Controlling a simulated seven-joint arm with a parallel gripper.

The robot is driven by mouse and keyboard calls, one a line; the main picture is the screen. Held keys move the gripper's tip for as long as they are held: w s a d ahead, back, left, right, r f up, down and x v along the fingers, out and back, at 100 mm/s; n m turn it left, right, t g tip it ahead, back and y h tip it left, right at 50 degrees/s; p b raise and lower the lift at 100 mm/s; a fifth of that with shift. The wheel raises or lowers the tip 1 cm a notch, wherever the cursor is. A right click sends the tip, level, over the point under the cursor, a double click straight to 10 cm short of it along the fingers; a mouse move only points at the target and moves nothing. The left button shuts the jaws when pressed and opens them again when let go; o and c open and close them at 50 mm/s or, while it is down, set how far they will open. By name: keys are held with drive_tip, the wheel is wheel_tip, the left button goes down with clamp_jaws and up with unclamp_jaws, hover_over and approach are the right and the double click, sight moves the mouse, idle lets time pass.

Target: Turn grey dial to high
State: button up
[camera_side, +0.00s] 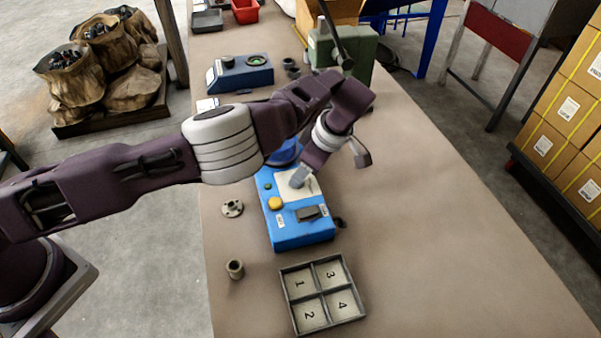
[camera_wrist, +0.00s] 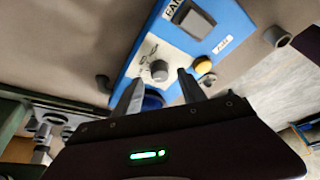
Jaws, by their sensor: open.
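The blue control box (camera_side: 302,236) stands on the table below my gripper (camera_side: 302,180). Its white panel shows in the wrist view with the grey dial (camera_wrist: 159,71), a small round knob with printed marks beside it. My gripper (camera_wrist: 160,92) is open, with one finger on each side of the line to the dial. The dial sits between and just beyond the fingertips, and no contact is visible. In the side view the gripper covers the dial. The dial's setting is too small to read.
The box also carries a yellow button (camera_side: 275,203) and a dark rocker switch (camera_side: 312,213). A numbered four-compartment tray (camera_side: 362,301), a small cup (camera_side: 235,269) and a flanged part (camera_side: 232,208) lie nearby. Another blue device (camera_side: 240,78) stands farther back. The table's right side is clear.

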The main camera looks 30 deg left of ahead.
drive_tip(key=shift+x, duration=1.2)
clamp_jaws()
